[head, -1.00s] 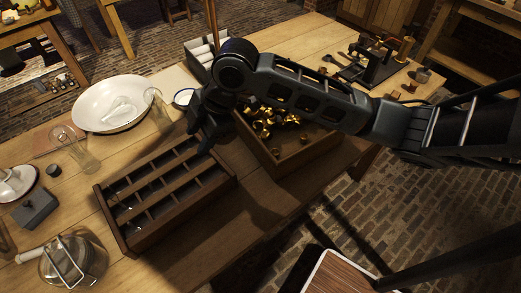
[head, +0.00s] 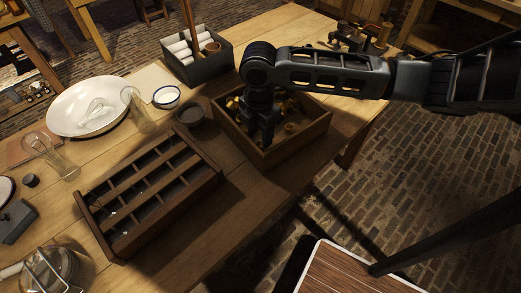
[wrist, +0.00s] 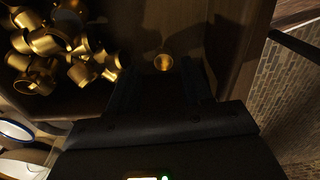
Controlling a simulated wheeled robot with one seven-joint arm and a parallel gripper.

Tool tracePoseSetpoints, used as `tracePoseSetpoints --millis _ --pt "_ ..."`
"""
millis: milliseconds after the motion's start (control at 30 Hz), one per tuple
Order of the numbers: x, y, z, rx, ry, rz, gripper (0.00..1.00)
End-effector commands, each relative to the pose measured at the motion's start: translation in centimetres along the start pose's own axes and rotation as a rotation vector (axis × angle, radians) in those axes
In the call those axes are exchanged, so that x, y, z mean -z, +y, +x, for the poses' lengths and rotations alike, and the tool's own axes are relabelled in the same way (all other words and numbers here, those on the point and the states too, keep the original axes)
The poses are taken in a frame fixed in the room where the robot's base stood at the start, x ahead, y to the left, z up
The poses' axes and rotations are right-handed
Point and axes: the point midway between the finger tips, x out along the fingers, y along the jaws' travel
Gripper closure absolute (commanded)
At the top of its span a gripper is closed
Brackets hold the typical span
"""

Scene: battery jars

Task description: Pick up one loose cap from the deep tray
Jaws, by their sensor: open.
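The deep tray (head: 300,146) is a wooden box at the right of the bench, with several brass caps (head: 290,127) loose inside. My gripper (head: 263,140) points down into this tray, and its fingertips are hard to make out in the head view. In the wrist view the gripper (wrist: 160,78) is open, with a dark finger on each side. One lone brass cap (wrist: 163,62) lies on the tray floor ahead of the gap between the fingers; I cannot tell whether it is between them. A heap of brass caps (wrist: 55,45) lies to the left.
A divided wooden rack (head: 150,195) stands left of the tray. A dark round dish (head: 190,114) and a grey box with white rolls (head: 197,68) stand close to the tray. A white basin (head: 75,125), a glass jar (head: 137,112) and a small bowl (head: 166,97) are further left.

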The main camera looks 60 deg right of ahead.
Motion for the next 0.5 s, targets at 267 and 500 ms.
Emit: tracePoseSetpoints --millis 267,500 --pt "0.1 0.0 3.3 0.000 0.001 0.001 0.51" --pt "0.1 0.0 3.1 0.000 0.000 0.001 0.51"
